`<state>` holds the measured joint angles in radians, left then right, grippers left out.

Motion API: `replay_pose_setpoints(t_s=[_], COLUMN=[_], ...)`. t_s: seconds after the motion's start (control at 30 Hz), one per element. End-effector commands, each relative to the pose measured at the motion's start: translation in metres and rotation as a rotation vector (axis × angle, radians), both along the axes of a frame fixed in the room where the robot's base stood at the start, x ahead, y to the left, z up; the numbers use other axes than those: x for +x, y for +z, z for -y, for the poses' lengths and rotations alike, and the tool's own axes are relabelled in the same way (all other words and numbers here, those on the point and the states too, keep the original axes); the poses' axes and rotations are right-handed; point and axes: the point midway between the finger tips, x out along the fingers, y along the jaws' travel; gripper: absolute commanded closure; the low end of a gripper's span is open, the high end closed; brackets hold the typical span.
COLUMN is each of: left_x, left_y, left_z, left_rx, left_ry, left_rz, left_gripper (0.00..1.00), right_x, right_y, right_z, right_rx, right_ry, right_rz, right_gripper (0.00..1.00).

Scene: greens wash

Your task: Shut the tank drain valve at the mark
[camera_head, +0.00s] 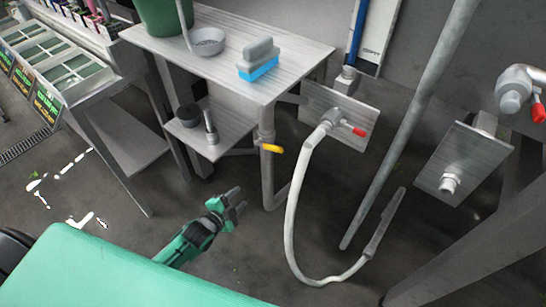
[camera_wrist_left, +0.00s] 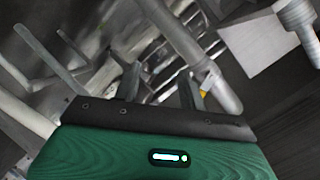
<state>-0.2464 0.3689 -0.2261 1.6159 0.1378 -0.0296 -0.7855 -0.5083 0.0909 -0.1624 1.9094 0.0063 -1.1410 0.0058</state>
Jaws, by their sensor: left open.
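A valve with a yellow lever handle (camera_head: 272,148) sits on a grey vertical drain pipe (camera_head: 267,180) under the front right corner of the metal table. The lever points out to the right, roughly level. A small yellow patch (camera_wrist_left: 207,88), likely this handle, shows beside the right finger in the left wrist view. I cannot make out a mark. My left gripper (camera_head: 238,199) is open and empty, below and left of the handle, apart from it. Its two fingers (camera_wrist_left: 160,82) also show in the left wrist view. My right gripper is not in view.
The metal table (camera_head: 300,52) holds a green tub (camera_head: 163,15), a grey bowl (camera_head: 206,41) and a blue-based brush (camera_head: 259,60). A red-handled tap (camera_head: 358,131) with a pale hose (camera_head: 291,215) hangs right of the pipe. A slanted grey pole (camera_head: 410,125) stands further right.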

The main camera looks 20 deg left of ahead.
Motion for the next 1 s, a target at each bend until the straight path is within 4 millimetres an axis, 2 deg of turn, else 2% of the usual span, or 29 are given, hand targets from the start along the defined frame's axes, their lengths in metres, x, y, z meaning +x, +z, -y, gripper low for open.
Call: replay_pose_setpoints(t_s=[0.1,0.2,0.33,0.43,0.57,1.0], left_x=[0.015,0.019,0.019,0.020,0.028,0.094], left_y=[0.046,0.081,0.110,0.119,0.122,0.121], left_z=[0.014,0.024,0.032,0.035,0.038,0.063], left_rx=[0.061,0.102,0.135,0.146,0.147,0.145], left_ry=[-0.072,-0.114,-0.145,-0.153,-0.154,-0.153], left_rz=[0.158,0.259,0.338,0.363,0.368,0.366], left_gripper=[0.58,0.58,0.58,0.58,0.58,0.58], right_x=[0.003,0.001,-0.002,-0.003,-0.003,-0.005], right_y=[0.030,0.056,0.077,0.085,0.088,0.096], right_z=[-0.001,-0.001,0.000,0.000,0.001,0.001], right_rx=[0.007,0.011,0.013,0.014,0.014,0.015], right_ry=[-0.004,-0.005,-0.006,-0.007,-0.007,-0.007], right_rz=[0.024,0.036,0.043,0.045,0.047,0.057], right_gripper=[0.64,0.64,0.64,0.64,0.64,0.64])
